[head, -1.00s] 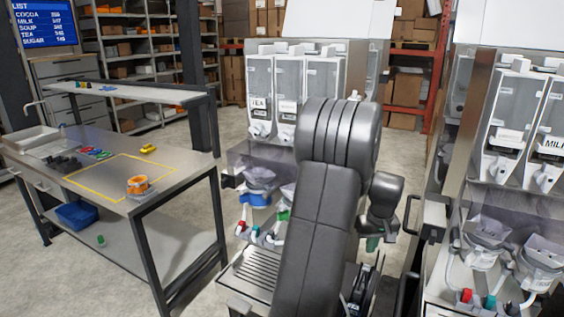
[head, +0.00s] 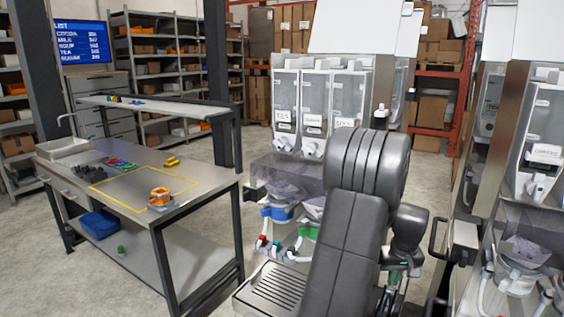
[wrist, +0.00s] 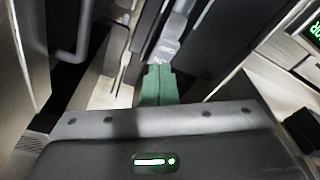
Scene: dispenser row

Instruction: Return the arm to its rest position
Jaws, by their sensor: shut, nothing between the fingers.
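My arm is folded up in the middle right of the head view, its dark elbow high and its forearm dropping behind on the right. My gripper (wrist: 160,85) shows in the wrist view as two green fingers shut together with nothing held between them. In the head view the gripper is mostly hidden behind my arm. A grey part lies just beyond the fingertips in the wrist view; I cannot tell whether they touch it.
A dispenser machine (head: 312,105) with white canisters stands behind my arm, another dispenser (head: 540,150) close on the right. A steel table (head: 125,205) on the left holds an orange cup-like item (head: 160,197). A blue bin (head: 100,224) sits below. Open floor lies between table and machines.

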